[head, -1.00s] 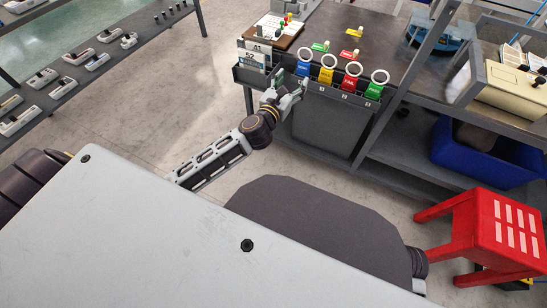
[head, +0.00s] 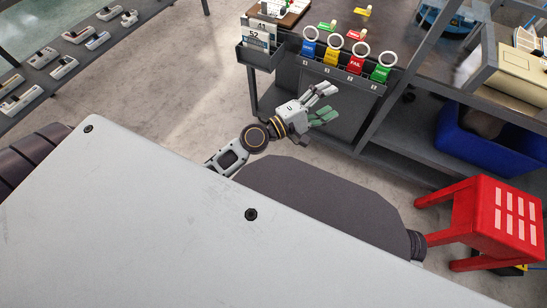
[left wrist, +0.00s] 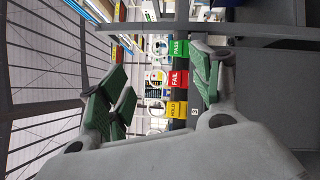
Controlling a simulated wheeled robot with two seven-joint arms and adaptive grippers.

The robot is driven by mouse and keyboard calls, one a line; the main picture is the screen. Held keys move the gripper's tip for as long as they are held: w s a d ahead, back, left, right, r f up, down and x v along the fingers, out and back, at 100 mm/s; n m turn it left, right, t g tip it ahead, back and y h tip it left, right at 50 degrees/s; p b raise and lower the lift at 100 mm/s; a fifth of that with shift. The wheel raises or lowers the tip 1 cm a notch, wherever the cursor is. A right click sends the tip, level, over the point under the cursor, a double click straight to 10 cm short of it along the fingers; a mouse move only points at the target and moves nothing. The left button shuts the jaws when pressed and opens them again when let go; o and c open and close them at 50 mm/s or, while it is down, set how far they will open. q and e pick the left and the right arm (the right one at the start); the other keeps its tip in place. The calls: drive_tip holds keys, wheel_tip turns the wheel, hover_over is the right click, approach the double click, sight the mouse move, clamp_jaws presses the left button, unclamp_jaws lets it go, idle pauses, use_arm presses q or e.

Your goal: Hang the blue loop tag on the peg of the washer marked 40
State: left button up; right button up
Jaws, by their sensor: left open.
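The blue loop tag (head: 308,47), with a white ring at its top, stands at the left end of a row in the dark rack (head: 340,78). Yellow (head: 331,53), red (head: 355,64) and green (head: 380,72) loop tags stand to its right. My left gripper (head: 329,102) is open and empty, in front of and below the rack, apart from the tags. In the left wrist view its green-padded fingers (left wrist: 158,78) are spread, with HOLD, FAIL and PASS tags beyond; I cannot make out the blue one there. I cannot identify a washer marked 40 or its peg. My right gripper is out of view.
A dark bin (head: 258,56) left of the rack holds cards marked 41 and 52. A red stool (head: 490,220) and a blue crate (head: 490,150) are at the right. Small devices sit on the shelf (head: 50,88) at upper left. Floor between is clear.

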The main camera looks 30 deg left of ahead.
use_arm(q)
drive_tip(key=s+d+f+m+g+y, duration=0.2)
drive_tip(key=s+f+m+g, duration=0.4)
drive_tip(key=s+f+m, duration=0.45)
drive_tip(key=s+a+f+m+g+y, duration=0.2)
drive_tip(key=s+a+f+m+y, duration=0.1)
drive_tip(key=f, duration=0.3)
drive_tip(key=s+a+f+m+g+y, duration=0.3)
drive_tip(key=s+a+f, duration=0.2)
drive_tip(key=a+f, duration=0.1)
drive_tip(key=shift+f, duration=0.45)
drive_tip(key=shift+a, duration=0.1)
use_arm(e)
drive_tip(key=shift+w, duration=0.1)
use_arm(q)
drive_tip(key=shift+w+f+p, duration=0.1)
drive_tip(key=shift+f+p, duration=0.05)
drive_tip(key=shift+p, duration=0.6)
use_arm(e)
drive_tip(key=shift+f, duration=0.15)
